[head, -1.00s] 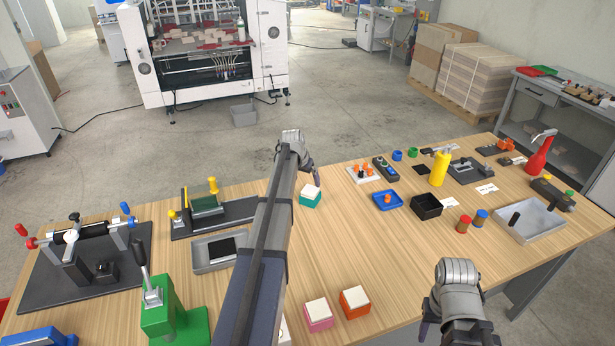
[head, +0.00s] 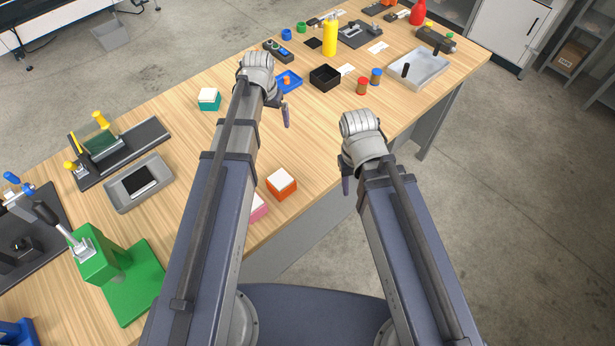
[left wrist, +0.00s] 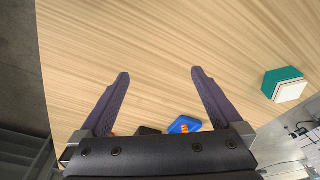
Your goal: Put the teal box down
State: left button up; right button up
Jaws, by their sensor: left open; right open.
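The teal box (head: 209,100) with a white top stands upright on the wooden table, left of my left gripper in the head view. It also shows at the right edge of the left wrist view (left wrist: 283,82), apart from the fingers. My left gripper (head: 285,115) is over the table; its two fingers (left wrist: 158,88) are spread with only bare wood between them. My right gripper (head: 347,185) is at the table's front edge, and nothing shows in it; its fingers are mostly hidden by the wrist.
An orange box (head: 282,186) and a partly hidden pink box (head: 260,207) stand near the front edge. A grey tray (head: 138,184) and green press (head: 110,265) stand left.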

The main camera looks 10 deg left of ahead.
pick_arm(q)
jog(key=s+d+m+g, duration=0.1)
jog(key=s+d, duration=0.6)
jog(key=s, duration=0.3)
jog(key=s+d+m+g+y, duration=0.1)
jog(key=s+d, duration=0.5)
jog(key=s, duration=0.4)
jog(key=shift+d+y, duration=0.3)
jog(key=shift+d, duration=0.05)
